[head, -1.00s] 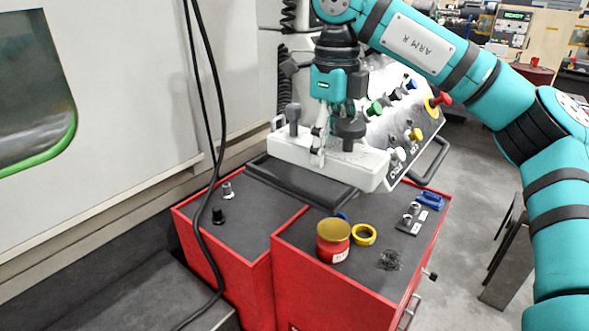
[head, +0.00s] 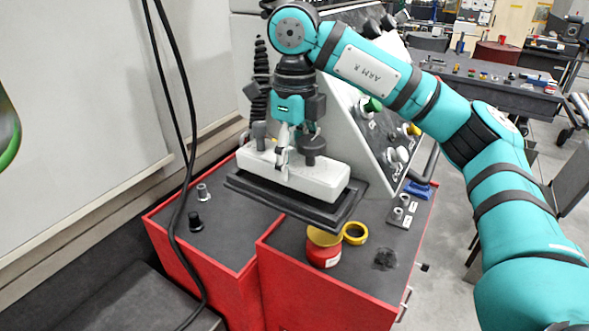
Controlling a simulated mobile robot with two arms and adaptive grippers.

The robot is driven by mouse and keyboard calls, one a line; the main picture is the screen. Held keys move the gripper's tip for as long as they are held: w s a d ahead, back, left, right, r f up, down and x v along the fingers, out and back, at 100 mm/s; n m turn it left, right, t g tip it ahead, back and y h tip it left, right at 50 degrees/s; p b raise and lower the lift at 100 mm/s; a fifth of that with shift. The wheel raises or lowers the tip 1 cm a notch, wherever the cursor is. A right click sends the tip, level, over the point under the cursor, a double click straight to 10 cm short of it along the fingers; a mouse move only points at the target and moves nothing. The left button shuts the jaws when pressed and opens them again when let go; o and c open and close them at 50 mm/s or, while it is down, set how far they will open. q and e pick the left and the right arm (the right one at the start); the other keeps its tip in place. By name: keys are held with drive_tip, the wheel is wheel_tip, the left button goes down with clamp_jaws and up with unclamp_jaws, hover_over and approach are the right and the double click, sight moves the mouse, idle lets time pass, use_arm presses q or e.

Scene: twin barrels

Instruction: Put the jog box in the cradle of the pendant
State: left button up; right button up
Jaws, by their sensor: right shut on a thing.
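The jog box (head: 312,178) is a long white box with dark knobs on top. My right gripper (head: 285,160) points down and is shut on it near its middle. The box is roughly level, over the black tray-like cradle (head: 340,214) at the foot of the pendant (head: 350,105), a sloped white panel with knobs and buttons. The cradle's rim shows along the front and at both ends of the box. The box hides the cradle's inside, so I cannot tell whether it rests on the bottom. My left gripper is not in view.
Black cables (head: 180,130) hang at left. A grey machine wall (head: 80,120) stands behind.

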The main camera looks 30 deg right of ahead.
sight(294, 159)
wheel_tip(294, 159, down, 3)
drive_tip(key=shift+w+r, duration=0.1)
drive_tip(key=shift+r, duration=0.05)
drive_tip(key=o, duration=1.6)
drive_tip(key=shift+o, duration=0.4)
drive_tip(key=shift+r, duration=0.2)
wheel_tip(294, 159, up, 12)
drive_tip(key=shift+f+p, duration=0.2)
drive_tip(key=shift+p, duration=0.3)
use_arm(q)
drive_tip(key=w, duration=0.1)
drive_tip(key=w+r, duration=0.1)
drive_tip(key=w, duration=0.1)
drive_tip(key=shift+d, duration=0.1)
